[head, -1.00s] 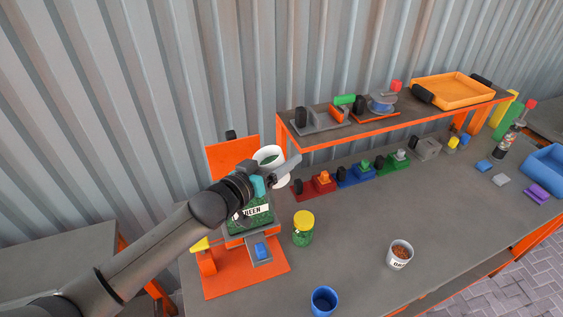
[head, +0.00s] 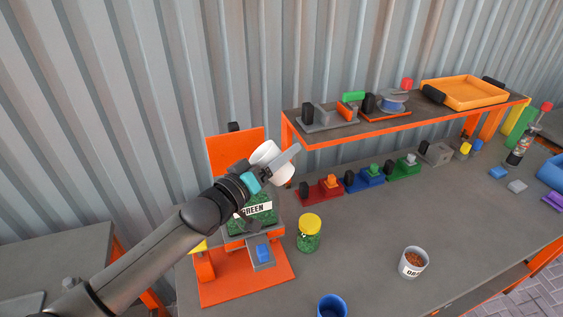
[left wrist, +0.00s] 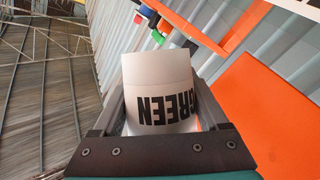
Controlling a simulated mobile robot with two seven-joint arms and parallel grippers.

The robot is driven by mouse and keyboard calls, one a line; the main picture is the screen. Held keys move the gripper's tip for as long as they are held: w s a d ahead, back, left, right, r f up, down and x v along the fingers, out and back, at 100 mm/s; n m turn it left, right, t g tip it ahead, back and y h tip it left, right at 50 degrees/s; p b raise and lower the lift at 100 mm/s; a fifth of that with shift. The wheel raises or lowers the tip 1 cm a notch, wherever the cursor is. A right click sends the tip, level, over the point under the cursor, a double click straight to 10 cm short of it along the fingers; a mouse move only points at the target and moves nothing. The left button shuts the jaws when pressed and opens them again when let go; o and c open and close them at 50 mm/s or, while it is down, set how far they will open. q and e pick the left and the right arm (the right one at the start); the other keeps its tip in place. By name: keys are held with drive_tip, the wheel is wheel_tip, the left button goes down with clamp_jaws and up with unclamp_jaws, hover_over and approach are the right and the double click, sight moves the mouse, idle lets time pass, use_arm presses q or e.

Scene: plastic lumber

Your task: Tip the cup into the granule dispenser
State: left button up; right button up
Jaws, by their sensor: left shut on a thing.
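The white cup (head: 266,153) is held by my left gripper (head: 281,166) above the granule dispenser. In the head view the cup is strongly tilted and its inside is hidden. In the left wrist view the cup (left wrist: 158,85) sits between the fingers, and its GREEN label reads upside down. The dispenser has an orange back panel (head: 236,153) and a hopper (head: 262,217) labelled GREEN with green granules in it. A blue block (head: 263,252) sits at its outlet over the orange base (head: 243,281). My right gripper is out of view.
A yellow-lidded jar of green granules (head: 309,235) stands just right of the dispenser. A white cup of orange-brown granules (head: 412,262) and a blue cup (head: 331,306) stand nearer the front. A raised orange shelf (head: 330,134) is behind; coloured fixtures (head: 365,178) stand below it.

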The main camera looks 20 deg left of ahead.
sight(266, 149)
use_arm(q)
drive_tip(key=shift+s+a+f+n+t+b, duration=0.1)
drive_tip(key=shift+a+n+t+b, duration=0.3)
drive_tip(key=shift+n+b, duration=0.7)
drive_tip(key=shift+a+f+n+t+b, duration=0.15)
drive_tip(key=shift+n+t+b, duration=0.5)
drive_tip(key=shift+b, duration=0.85)
drive_tip(key=shift+a+r+n+b, duration=0.1)
drive_tip(key=shift+a+n+b, duration=0.1)
drive_tip(key=shift+n+b, duration=0.4)
drive_tip(key=n, duration=0.1)
drive_tip(key=a+n+t+y, duration=0.1)
drive_tip(key=n, duration=0.1)
drive_tip(key=r+n+t, duration=0.1)
drive_tip(key=n, duration=0.1)
drive_tip(key=shift+s+a+t+y+b, duration=0.1)
drive_tip(key=shift+a+t+y+b, duration=0.2)
drive_tip(key=shift+y, duration=0.1)
drive_tip(key=n+y, duration=0.1)
drive_tip(key=n, duration=0.1)
drive_tip(key=a+r+n+t+y, duration=0.1)
drive_tip(key=n, duration=0.2)
drive_tip(key=a+n+t+y, duration=0.1)
drive_tip(key=n, duration=0.1)
drive_tip(key=shift+s+r+y, duration=0.1)
drive_tip(key=shift+r+y, duration=0.2)
drive_tip(key=shift+y, duration=0.1)
